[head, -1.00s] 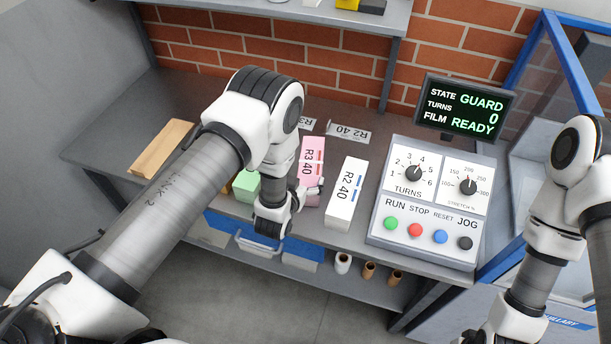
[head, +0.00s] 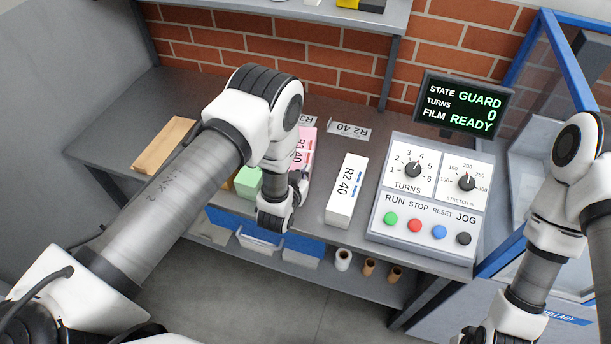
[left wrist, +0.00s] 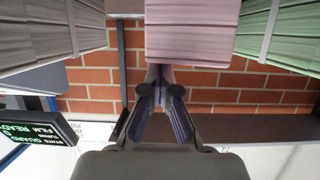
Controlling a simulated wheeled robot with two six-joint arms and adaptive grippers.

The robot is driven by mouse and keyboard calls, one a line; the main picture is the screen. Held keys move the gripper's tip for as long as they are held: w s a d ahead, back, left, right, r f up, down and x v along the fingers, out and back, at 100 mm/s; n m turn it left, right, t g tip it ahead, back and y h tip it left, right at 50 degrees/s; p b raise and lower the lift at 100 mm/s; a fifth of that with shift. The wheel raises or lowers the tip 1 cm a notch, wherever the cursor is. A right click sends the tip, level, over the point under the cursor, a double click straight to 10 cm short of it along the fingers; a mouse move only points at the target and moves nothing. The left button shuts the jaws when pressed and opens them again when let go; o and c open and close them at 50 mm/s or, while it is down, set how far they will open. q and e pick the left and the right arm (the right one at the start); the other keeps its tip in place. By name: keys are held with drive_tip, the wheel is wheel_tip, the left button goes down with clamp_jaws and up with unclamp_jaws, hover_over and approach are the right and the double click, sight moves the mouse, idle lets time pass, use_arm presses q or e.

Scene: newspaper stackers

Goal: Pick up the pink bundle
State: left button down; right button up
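The pink bundle (head: 304,146) stands on the bench between the green and white bundles, partly hidden by my left arm. In the left wrist view its pink end (left wrist: 195,35) fills the top centre. My left gripper (head: 298,186) is at the near side of the pink bundle. In the left wrist view its fingers (left wrist: 159,74) come together at the pink end's lower picture edge, with nothing clearly seen between them. Contact with the bundle cannot be told. My right arm shows at the right, its gripper out of view.
The green bundle (head: 248,181) is left of the pink one, and the white bundle (head: 347,190) is right. A control panel (head: 430,200) and screen (head: 463,103) stand further right. A wooden block (head: 164,146) lies at the left. Bins and rolls sit on the shelf below.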

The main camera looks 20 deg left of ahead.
use_arm(q)
drive_tip(key=shift+s+a+f, duration=0.2)
drive_tip(key=shift+s+f, duration=0.15)
drive_tip(key=shift+f, duration=0.25)
use_arm(e)
drive_tip(key=shift+f, duration=0.15)
use_arm(q)
drive_tip(key=shift+w+a+r, duration=0.1)
drive_tip(key=shift+w+r, duration=0.15)
drive_tip(key=shift+r, duration=0.2)
drive_tip(key=r, duration=0.1)
drive_tip(key=r+b, duration=0.1)
drive_tip(key=r, duration=0.1)
drive_tip(key=shift+w+a+r+b, duration=0.25)
drive_tip(key=shift+w+r+b, duration=0.05)
drive_tip(key=shift+w+r, duration=0.1)
drive_tip(key=r, duration=0.4)
drive_tip(key=shift+s+d+r+b, duration=0.2)
drive_tip(key=shift+s+d+b, duration=0.1)
drive_tip(key=shift+b, duration=0.1)
drive_tip(key=shift+w+a+r, duration=0.1)
drive_tip(key=shift+w+r, duration=0.05)
drive_tip(key=shift+r, duration=0.1)
use_arm(e)
drive_tip(key=shift+w+a+f, duration=0.15)
drive_tip(key=shift+w+f, duration=0.05)
drive_tip(key=shift+f, duration=0.4)
drive_tip(key=shift+w+a+f, duration=0.1)
drive_tip(key=shift+w+f, duration=0.1)
drive_tip(key=shift+f, duration=0.4)
